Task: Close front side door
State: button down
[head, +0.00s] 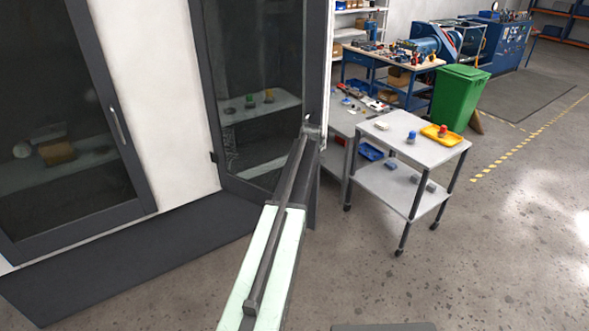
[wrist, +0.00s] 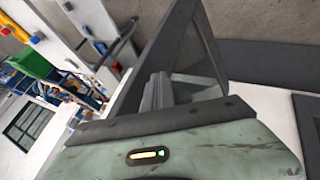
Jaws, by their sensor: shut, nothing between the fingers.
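The front side door (head: 206,100) is a dark-framed glass door standing open, swung out from the white cabinet wall. Its free edge is toward the right, and shelves show through or in its glass. In the wrist view the shut fingers of my gripper (wrist: 157,90) are close against the dark door frame (wrist: 205,45). I cannot tell whether they touch it. Nothing shows between the fingers.
Another dark glass door with a grey handle (head: 118,125) is at the left, closed. A dark base ledge (head: 130,255) runs below. A grey trolley (head: 440,155) with small parts and a yellow tray stands right of the door. A green bin (head: 458,97) is behind. Floor at right is clear.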

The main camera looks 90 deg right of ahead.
jog(key=s+d, duration=0.4)
jog(key=d, duration=0.1)
jog(key=shift+d, duration=0.15)
jog(key=shift+w, duration=0.15)
